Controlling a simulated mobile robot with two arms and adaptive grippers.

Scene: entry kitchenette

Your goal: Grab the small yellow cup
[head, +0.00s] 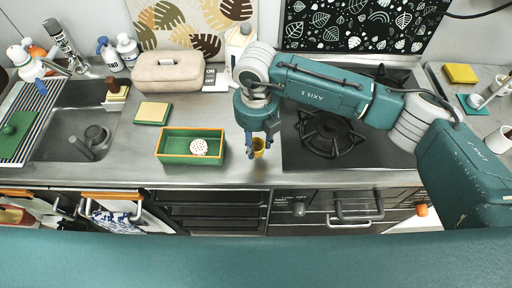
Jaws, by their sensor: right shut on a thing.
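The small yellow cup (259,144) is at the counter's front part, just left of the stove. My right gripper (259,152) points down over it, with its fingers on either side, and is shut on the cup. The fingers hide part of the cup. I cannot tell whether the cup rests on the counter or is slightly lifted. My left gripper is not in view.
A green box with an orange rim (172,157) stands left of the cup, holding a white dotted item (199,147). A gas stove (330,135) is to the right. A sponge (153,112), a beige case (168,72) and a sink (68,130) lie further left.

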